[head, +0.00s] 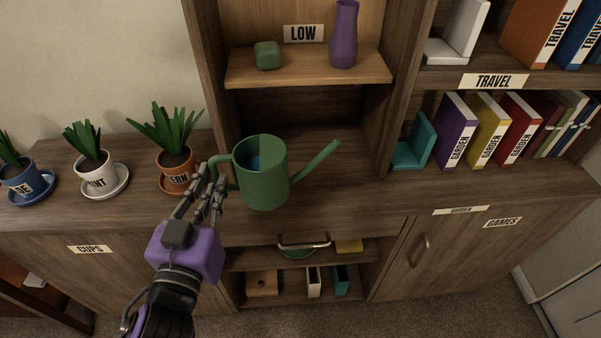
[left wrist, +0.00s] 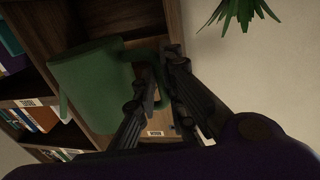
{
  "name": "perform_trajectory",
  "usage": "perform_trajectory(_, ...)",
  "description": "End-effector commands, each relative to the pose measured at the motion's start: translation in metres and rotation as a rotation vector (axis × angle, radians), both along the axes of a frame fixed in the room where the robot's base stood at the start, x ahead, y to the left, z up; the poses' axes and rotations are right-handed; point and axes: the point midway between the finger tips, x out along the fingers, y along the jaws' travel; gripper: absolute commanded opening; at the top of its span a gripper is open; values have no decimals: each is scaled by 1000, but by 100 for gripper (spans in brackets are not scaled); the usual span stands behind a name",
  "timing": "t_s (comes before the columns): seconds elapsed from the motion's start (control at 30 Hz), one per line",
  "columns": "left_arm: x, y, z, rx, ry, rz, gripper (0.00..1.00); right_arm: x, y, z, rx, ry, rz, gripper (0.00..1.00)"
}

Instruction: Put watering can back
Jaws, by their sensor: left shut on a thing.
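The green watering can (head: 262,185) is upright at the wooden counter, its spout pointing right and its handle to the left. Something blue shows inside it. My left gripper (head: 212,180) is shut on the can's handle. In the left wrist view the can (left wrist: 88,88) shows large and dark, with its handle between the fingers of my left gripper (left wrist: 165,65). I cannot tell whether the can's base touches the counter. My right gripper is not in view.
A teal bookend (head: 415,142) and books (head: 456,130) stand right.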

Motion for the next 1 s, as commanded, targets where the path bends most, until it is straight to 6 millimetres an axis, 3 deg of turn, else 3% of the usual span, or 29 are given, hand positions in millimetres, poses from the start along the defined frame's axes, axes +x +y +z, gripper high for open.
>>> perform_trajectory(0.03,2,-3,13,4,-8,-14,0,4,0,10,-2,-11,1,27)
perform_trajectory(0.1,4,-6,15,5,-6,-24,0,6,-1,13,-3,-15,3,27)
perform_trajectory(0.27,18,-15,8,3,-2,-31,0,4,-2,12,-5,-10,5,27)
perform_trajectory(0.6,86,-52,-27,4,-1,-31,0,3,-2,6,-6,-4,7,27)
perform_trajectory(0.8,110,-65,-65,3,3,-29,0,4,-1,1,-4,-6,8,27)
perform_trajectory(1.0,121,-72,-80,2,0,-29,0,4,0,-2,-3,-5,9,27)
